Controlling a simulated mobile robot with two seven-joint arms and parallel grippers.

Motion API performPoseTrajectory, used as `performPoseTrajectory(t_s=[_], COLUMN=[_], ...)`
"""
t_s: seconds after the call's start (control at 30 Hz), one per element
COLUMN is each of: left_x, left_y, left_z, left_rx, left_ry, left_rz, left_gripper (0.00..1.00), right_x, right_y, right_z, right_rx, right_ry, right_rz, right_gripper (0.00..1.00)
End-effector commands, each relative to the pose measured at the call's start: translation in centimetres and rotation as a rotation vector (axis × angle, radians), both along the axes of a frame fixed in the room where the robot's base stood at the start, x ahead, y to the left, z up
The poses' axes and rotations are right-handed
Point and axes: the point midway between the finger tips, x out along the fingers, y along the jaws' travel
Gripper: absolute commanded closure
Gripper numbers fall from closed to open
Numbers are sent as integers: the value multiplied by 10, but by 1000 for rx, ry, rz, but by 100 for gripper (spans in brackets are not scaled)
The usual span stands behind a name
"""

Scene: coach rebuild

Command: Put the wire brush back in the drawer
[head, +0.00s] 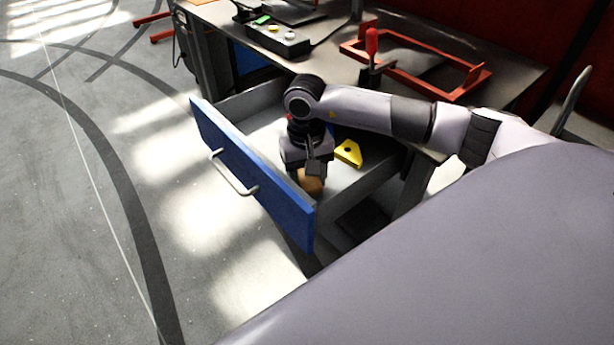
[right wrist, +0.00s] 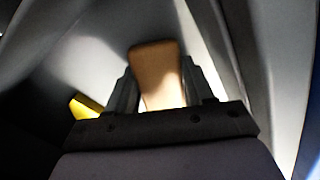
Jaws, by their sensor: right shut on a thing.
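The wire brush shows as a tan wooden piece (head: 311,182) inside the open drawer in the head view; its bristles are not visible. My right gripper (head: 309,172) reaches down into the drawer and is shut on the brush. In the right wrist view the tan wood (right wrist: 157,75) stands between the two dark fingers (right wrist: 155,95). The drawer, with its blue front (head: 250,172) and grey inside, is pulled out from the bench. I cannot tell whether the brush touches the drawer floor. My left gripper is not in view.
A yellow block (head: 349,153) lies in the drawer beside my gripper and shows in the right wrist view (right wrist: 85,107). On the bench (head: 335,62) are a red frame (head: 455,92), a red-handled tool (head: 372,45) and a control box (head: 278,38).

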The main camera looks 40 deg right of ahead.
Motion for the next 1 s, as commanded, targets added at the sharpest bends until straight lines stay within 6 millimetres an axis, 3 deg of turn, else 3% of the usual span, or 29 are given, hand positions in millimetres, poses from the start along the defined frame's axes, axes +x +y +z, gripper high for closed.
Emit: performPoseTrajectory(t_s=[0.37, 0.4, 0.43, 0.47, 0.83, 1.0], left_x=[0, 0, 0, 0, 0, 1], left_y=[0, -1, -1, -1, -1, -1], left_z=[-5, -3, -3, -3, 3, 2], left_rx=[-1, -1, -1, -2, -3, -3], left_ry=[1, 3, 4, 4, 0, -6], left_rz=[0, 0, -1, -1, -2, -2], left_gripper=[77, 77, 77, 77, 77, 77], right_x=[1, 1, 1, 0, 0, 2], right_y=[0, 0, 0, 0, 0, 0], right_z=[-6, -4, -4, -4, 0, 27], right_rx=[0, 0, 0, 0, 1, 0], right_ry=[-3, -2, -2, -2, -1, -7], right_rz=[0, 0, 0, 0, 0, 1], right_gripper=[92, 35, 25, 22, 22, 22])
